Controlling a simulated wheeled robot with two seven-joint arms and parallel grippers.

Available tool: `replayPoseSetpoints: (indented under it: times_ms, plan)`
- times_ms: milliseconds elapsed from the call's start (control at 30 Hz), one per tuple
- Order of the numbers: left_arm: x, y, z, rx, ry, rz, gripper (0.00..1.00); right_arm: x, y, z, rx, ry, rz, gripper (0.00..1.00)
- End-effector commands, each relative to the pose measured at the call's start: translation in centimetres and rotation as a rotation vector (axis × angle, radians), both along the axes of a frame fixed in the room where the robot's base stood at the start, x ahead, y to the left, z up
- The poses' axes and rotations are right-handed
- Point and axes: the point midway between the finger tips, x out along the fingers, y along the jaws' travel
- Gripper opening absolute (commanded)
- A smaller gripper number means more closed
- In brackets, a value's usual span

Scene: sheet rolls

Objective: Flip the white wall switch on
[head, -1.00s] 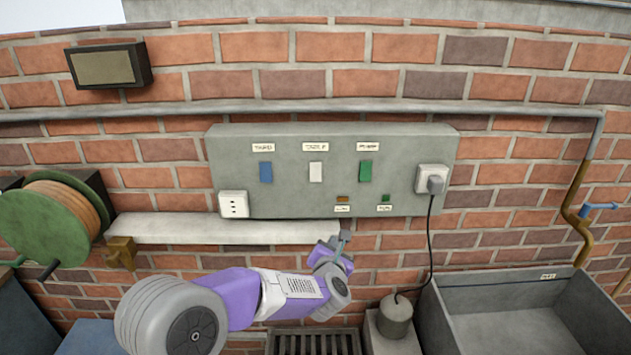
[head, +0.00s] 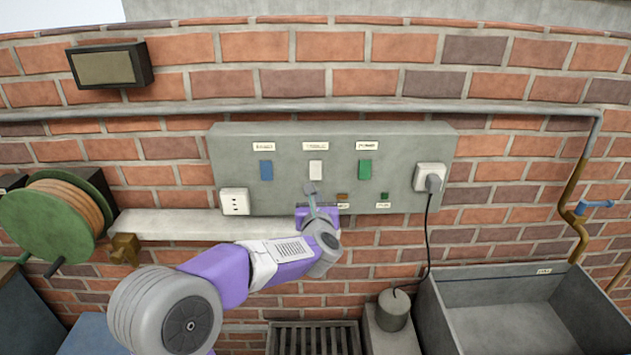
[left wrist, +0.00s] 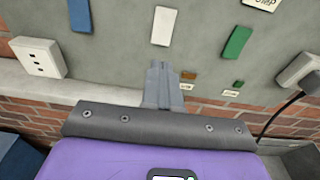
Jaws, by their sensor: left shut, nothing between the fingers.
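The white wall switch (head: 315,169) is the middle one of three on the grey panel (head: 400,205), between a blue switch (head: 266,170) and a green switch (head: 365,169). It also shows in the left wrist view (left wrist: 163,26). My left gripper (head: 310,188) is shut and empty, its tip just below the white switch in the head view. In the left wrist view the shut fingers (left wrist: 158,72) point up at the panel, with a gap in the picture below the switch. I cannot tell whether they touch the panel. My right gripper is not in view.
A small orange piece (head: 342,196) and a small green piece (head: 384,196) sit low on the panel. A white socket (head: 234,202) is at its left, a plug with a black cord (head: 432,182) at its right. A pale ledge (head: 180,224) runs below left.

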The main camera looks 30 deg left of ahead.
Motion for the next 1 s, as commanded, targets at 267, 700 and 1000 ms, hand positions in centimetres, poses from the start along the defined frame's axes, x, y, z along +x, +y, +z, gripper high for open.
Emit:
replayPoseSetpoints:
  times_ms: [267,700,1000]
  plan:
    - [5.1,3.2,-0.7,0.002,0.003,0.002,0.0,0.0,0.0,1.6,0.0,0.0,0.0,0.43]
    - [8.1,5.0,-1.2,0.002,0.001,0.0,0.0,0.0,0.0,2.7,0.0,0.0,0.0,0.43]
    - [8.1,5.0,-1.2,0.001,0.001,0.0,0.0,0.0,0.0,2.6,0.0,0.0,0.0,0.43]
